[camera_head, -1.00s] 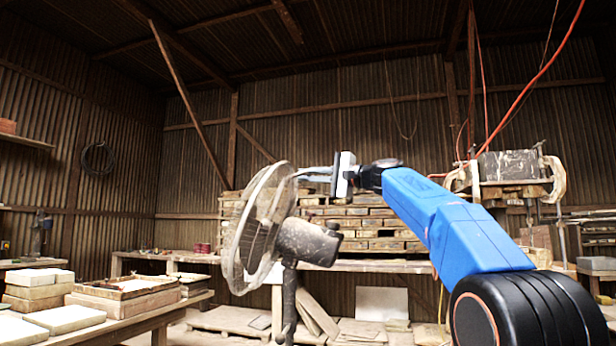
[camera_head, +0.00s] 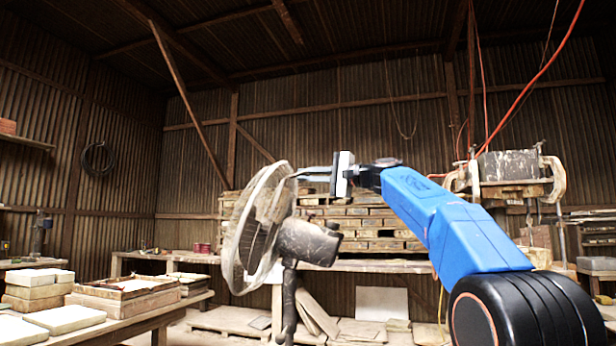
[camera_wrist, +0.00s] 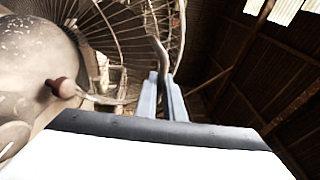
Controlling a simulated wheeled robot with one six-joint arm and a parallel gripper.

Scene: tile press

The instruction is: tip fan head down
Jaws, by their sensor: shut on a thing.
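The fan head has a round wire cage (camera_head: 258,230) facing left and a dark, speckled motor housing (camera_head: 308,243) behind it, on an upright post (camera_head: 289,300). The cage leans slightly, with its top to the right. My gripper (camera_head: 297,172) is at the top rear edge of the cage, above the motor housing. In the wrist view my gripper (camera_wrist: 165,95) has its fingers close together on the cage rim (camera_wrist: 158,52). The motor housing (camera_wrist: 35,70) with a reddish knob fills the left of that view.
A table (camera_head: 150,318) with stacked tiles and a wooden frame stands at the left. A long bench (camera_head: 375,266) with stacked wooden pieces runs behind the fan. A press-like machine (camera_head: 510,166) stands at the right. The air above the fan is clear.

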